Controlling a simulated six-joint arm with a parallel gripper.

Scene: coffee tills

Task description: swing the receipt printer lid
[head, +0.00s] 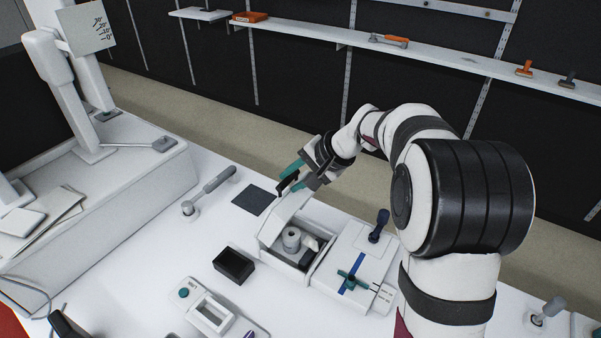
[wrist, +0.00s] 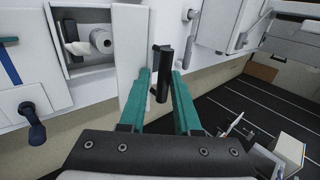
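A black handle (wrist: 162,75) sits at the lid's edge. My gripper (wrist: 161,75) is open, with its teal fingers on either side of the handle and small gaps visible. In the head view my gripper (head: 289,178) partly hides the handle.
A white unit with a blue strip and dark knob (head: 379,226) stands right of the printer. A black box (head: 234,265) is in front, a dark pad (head: 254,199) and a grey lever (head: 209,190) to the left. A wall shelf (head: 450,58) runs behind.

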